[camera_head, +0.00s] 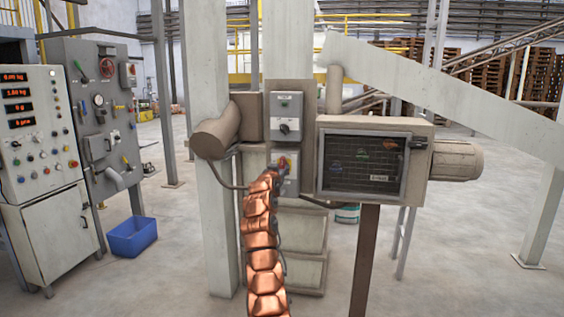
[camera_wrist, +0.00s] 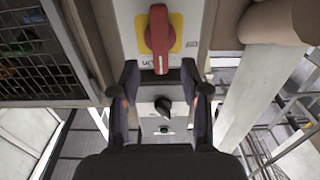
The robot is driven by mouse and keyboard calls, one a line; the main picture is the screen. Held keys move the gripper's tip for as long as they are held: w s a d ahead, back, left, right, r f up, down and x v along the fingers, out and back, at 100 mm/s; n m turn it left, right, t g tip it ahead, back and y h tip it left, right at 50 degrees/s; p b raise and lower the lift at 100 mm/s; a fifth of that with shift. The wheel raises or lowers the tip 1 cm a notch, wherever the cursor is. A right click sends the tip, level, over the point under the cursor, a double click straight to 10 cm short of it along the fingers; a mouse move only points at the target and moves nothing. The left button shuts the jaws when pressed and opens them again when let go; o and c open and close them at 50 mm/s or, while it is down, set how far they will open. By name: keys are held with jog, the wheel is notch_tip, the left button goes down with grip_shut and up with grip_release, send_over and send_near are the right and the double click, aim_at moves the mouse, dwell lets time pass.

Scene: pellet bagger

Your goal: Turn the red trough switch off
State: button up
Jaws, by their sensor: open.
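The red trough switch (camera_wrist: 159,30) is a red rotary handle on a yellow square plate, on a pale grey box. In the wrist view it is at the top centre, its handle upright in the picture. In the head view its red and yellow plate (camera_head: 284,163) shows just beyond the end of my copper-coloured arm, which partly hides it. My gripper (camera_wrist: 160,72) is open and empty. Its two dark fingers stand apart, one to each side of the handle's lower end in the wrist view. I cannot tell whether they touch it.
A grey box with a black knob (camera_head: 284,128) is above the red switch in the head view; the knob also shows in the wrist view (camera_wrist: 163,104). A mesh-windowed housing (camera_head: 362,165) is close right, a brown cylinder (camera_head: 216,134) left. A blue bin (camera_head: 132,237) stands on the floor.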

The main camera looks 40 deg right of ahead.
aim_at(282, 165)
jog(key=shift+r+p+x, duration=0.25)
jog(key=shift+p+x, duration=0.85)
jog(key=shift+p, duration=0.1)
jog(key=shift+w+d+f, duration=0.15)
jog(key=shift+d+f, duration=0.1)
jog(key=shift+d, duration=0.1)
jog(key=shift+p+x, duration=0.35)
jog(key=shift+x, duration=0.4)
jog(key=shift+w, duration=0.1)
grip_shut()
